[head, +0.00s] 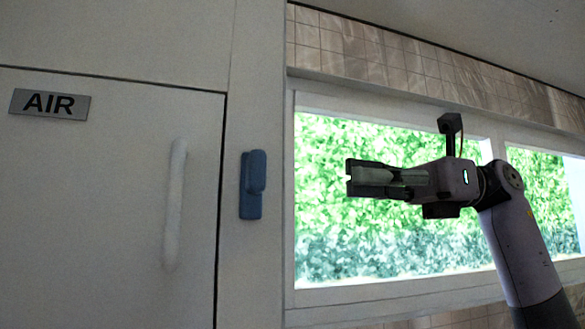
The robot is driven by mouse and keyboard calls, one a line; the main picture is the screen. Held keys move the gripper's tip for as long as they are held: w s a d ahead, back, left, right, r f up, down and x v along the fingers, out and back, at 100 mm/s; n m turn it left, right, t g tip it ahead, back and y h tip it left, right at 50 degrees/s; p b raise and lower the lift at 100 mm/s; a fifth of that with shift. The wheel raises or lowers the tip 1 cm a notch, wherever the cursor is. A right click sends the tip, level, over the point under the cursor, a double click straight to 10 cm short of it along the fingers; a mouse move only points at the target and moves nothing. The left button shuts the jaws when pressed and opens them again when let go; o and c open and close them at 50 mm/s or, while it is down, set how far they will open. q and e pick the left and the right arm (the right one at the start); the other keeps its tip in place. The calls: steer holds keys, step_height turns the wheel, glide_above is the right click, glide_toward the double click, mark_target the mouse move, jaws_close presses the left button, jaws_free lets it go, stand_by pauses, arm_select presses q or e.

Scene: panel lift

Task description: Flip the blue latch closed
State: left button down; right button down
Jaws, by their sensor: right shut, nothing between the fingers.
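The blue latch (253,185) is mounted on the white frame just right of the panel door's right edge. Its raised upper part stands upright over a flat blue base, and it does not reach across the door gap. My right gripper (348,178) is to the right of the latch, in front of the window, pointing left. Its fingers are together and hold nothing. It is apart from the latch. My left gripper is not in the picture.
The white panel door (90,200) has an AIR label (50,104) and a vertical white handle (174,203). It looks flush with its frame. A window (390,250) with greenery lies behind my right arm. The space between gripper and latch is clear.

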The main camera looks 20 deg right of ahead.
steer(key=p, duration=0.2)
glide_toward(246, 154)
steer(key=a, duration=0.1)
steer(key=a+f, duration=0.1)
steer(key=a, duration=0.1)
steer(key=s+a, duration=0.1)
steer(key=a, duration=0.1)
steer(key=shift+a+f, duration=0.2)
steer(key=shift+f, duration=0.2)
steer(key=shift+a+r+p, duration=0.3)
steer(key=shift+r+p, duration=0.1)
steer(key=shift+p, duration=0.2)
steer(key=shift+a+r, duration=0.1)
steer(key=shift+a, duration=0.05)
steer(key=shift+a+r+p, duration=0.25)
steer(key=shift+a+p, duration=0.3)
steer(key=shift+p, duration=0.05)
steer(key=shift+s+a, duration=0.1)
steer(key=shift+a, duration=1.25)
steer(key=shift+a+f, duration=0.1)
steer(key=shift+a, duration=0.15)
steer(key=shift+p, duration=0.35)
